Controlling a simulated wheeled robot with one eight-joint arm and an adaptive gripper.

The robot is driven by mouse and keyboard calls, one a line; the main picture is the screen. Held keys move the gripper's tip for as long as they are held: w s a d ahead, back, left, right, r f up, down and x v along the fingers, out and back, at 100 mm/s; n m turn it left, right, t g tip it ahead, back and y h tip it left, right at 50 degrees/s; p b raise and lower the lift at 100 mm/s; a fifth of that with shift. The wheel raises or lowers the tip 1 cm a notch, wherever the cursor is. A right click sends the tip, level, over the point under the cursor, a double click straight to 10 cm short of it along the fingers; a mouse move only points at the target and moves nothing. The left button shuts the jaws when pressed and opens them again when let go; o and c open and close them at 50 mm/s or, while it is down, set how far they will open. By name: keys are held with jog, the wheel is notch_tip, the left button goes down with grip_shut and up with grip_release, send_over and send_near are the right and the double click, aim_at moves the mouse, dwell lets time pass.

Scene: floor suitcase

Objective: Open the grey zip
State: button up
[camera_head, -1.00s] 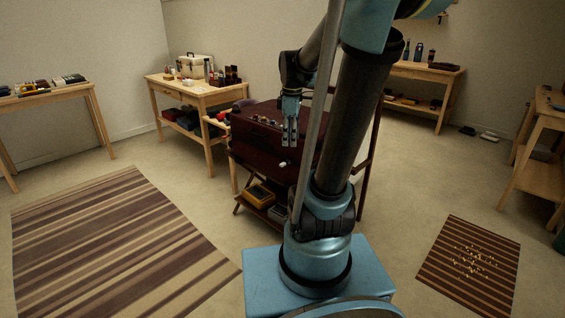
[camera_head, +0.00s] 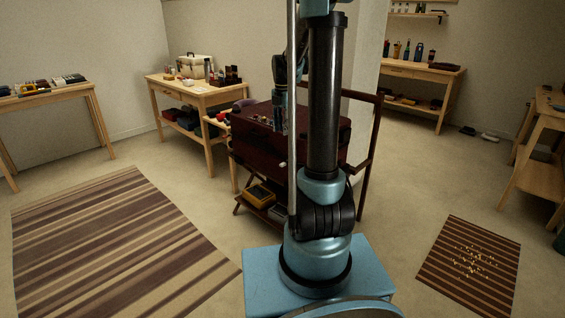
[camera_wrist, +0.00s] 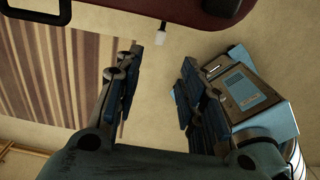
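The dark red suitcase (camera_head: 262,137) sits on a wooden stand in the head view. A small pale tab (camera_head: 283,165) shows low on its front; it may be the pull of the grey zip. In the wrist view, the suitcase edge (camera_wrist: 190,14) runs along the top, with a pale tab (camera_wrist: 215,48) hanging from it. My gripper (camera_wrist: 156,78) is open and empty, its fingers well apart. In the head view my gripper (camera_head: 281,122) is at the suitcase, partly hidden by my arm.
A black handle (camera_wrist: 38,10) shows on the suitcase at top left. The stand's lower shelf holds a yellow box (camera_head: 261,194). A wooden table (camera_head: 200,98) with items stands behind left. Striped rugs (camera_head: 110,245) lie on open floor.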

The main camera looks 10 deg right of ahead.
aim_at(283, 163)
notch_tip(283, 163, down, 16)
jog(key=shift+f, duration=0.1)
dwell(0.5)
grip_shut()
